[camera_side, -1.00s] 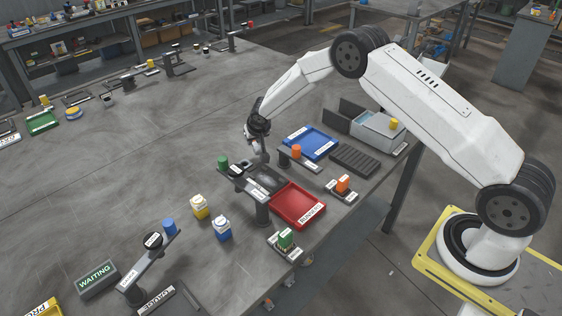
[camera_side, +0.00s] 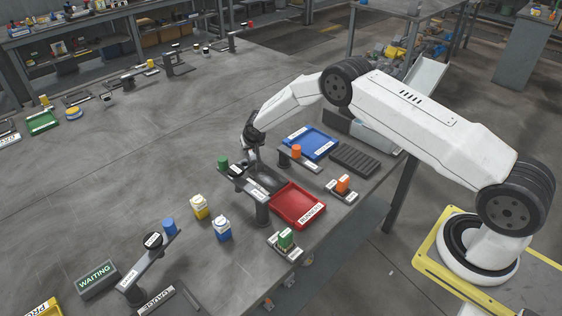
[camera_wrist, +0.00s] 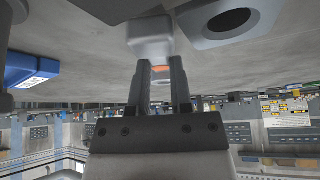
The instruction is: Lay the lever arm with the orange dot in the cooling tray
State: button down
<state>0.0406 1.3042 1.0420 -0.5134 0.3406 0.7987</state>
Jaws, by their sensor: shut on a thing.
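In the wrist view my gripper (camera_wrist: 160,85) is shut on a grey metal part (camera_wrist: 150,38), with a patch of orange showing between the fingers. It looks like the lever arm with the orange dot, but most of its shape is hidden. In the side view my gripper (camera_side: 256,165) is low over the table, close to the dark post stand with the green cylinder, and what it holds is too small to make out. A blue tray (camera_side: 331,149) lies to its right. I cannot read its label well enough to tell whether it is the cooling tray.
A red labelled tray (camera_side: 299,219) and a dark ribbed block (camera_side: 354,160) lie nearby. A post stand with a green cylinder (camera_side: 223,161) is close on the left. An orange cylinder (camera_side: 297,151) stands beside the blue tray.

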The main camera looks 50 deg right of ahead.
jog(key=shift+f, duration=0.45)
jog(key=shift+f, duration=0.15)
jog(key=c, duration=0.5)
grip_release()
jog(key=shift+c, duration=0.2)
jog(key=shift+v, duration=1.1)
jog(key=v, duration=1)
